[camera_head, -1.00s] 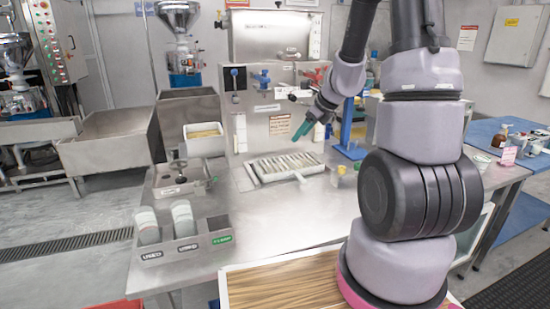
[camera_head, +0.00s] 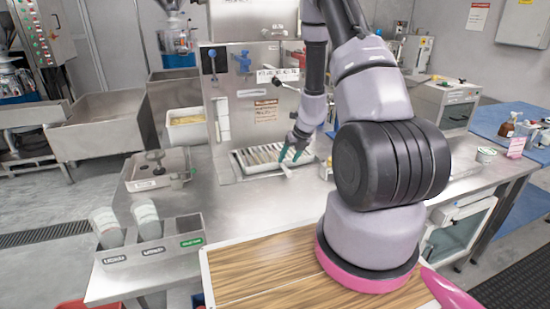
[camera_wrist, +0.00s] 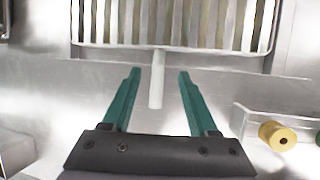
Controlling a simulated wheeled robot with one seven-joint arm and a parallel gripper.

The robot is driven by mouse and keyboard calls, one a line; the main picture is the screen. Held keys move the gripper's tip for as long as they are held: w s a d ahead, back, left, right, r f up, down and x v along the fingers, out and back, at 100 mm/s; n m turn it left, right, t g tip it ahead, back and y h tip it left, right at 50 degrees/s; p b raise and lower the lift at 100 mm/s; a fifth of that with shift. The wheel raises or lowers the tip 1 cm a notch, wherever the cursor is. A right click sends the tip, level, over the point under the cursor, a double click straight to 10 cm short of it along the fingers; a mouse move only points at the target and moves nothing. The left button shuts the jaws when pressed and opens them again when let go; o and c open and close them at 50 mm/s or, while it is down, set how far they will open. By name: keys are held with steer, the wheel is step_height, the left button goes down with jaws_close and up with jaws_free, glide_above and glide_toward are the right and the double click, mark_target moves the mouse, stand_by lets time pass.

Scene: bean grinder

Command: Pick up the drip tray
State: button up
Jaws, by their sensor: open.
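The drip tray (camera_head: 262,153) is a pale slatted tray with a short handle, resting on the steel counter below the machine's upright panel. In the wrist view the tray's slats and front rim (camera_wrist: 172,46) fill the top, and its white handle (camera_wrist: 157,80) points toward me. My gripper (camera_head: 290,155) is at the tray's front right in the head view. In the wrist view its green fingers (camera_wrist: 157,72) are open, one on each side of the handle, with gaps on both sides. I cannot tell how high the fingers are over the counter.
A steel caddy (camera_head: 150,245) with two cups stands at the counter's front left. A shallow steel box (camera_head: 158,172) is left of the tray. In the wrist view a brass knob (camera_wrist: 278,136) lies close to the right. The counter in front of the tray is clear.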

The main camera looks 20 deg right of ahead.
mark_target(284, 165)
steer(key=x, duration=0.4)
steer(key=shift+w+a+f, duration=0.15)
jaws_close()
stand_by(1.3)
